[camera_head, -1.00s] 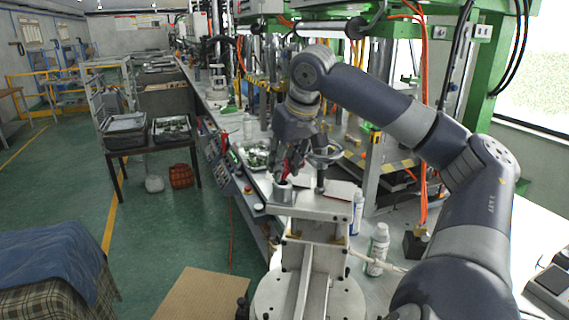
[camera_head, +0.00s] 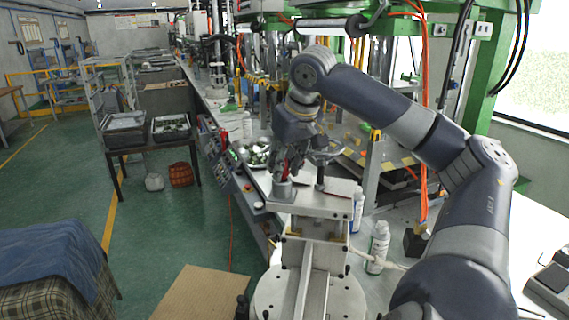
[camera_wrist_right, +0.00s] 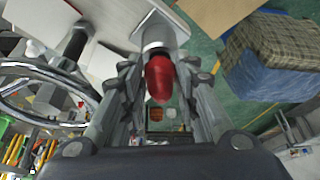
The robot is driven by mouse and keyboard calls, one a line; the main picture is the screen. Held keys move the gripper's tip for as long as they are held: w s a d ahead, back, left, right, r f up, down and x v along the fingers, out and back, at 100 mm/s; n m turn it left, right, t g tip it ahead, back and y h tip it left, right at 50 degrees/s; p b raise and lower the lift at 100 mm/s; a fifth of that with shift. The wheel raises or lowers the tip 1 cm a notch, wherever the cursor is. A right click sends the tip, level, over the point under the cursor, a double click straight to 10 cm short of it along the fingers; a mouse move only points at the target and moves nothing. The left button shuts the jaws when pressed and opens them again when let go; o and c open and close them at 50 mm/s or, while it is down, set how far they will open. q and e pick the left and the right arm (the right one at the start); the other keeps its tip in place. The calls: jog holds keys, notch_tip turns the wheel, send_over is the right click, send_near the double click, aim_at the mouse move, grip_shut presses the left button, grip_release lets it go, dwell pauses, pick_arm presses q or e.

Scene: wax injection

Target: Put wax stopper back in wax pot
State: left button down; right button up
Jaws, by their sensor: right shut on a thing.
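The red wax stopper (camera_head: 285,172) sits between the fingers of my right gripper (camera_head: 288,162), which is shut on it. In the right wrist view the stopper (camera_wrist_right: 159,78) shows as a red knob between the fingers (camera_wrist_right: 155,95). The wax pot (camera_head: 318,208) stands at the front centre, with a short grey round neck (camera_head: 283,190) on its top left. The stopper is right over this neck, and its lower end appears to meet the opening. The fingers partly hide it, so I cannot tell how deep it sits. My left gripper is not in view.
A handwheel (camera_head: 326,155) on a post rises from the pot's top, close to the right of my gripper. White bottles (camera_head: 378,247) stand on the bench to the right. A metal tray (camera_head: 256,153) lies behind.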

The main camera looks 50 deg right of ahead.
jog(key=shift+f+b, duration=0.45)
jog(key=shift+f, duration=0.15)
jog(key=o, duration=1)
jog(key=shift+r, duration=0.1)
jog(key=v, duration=1.1)
jog(key=shift+r, duration=0.4)
jog(key=shift+s+a, duration=0.1)
jog(key=shift+s, duration=0.05)
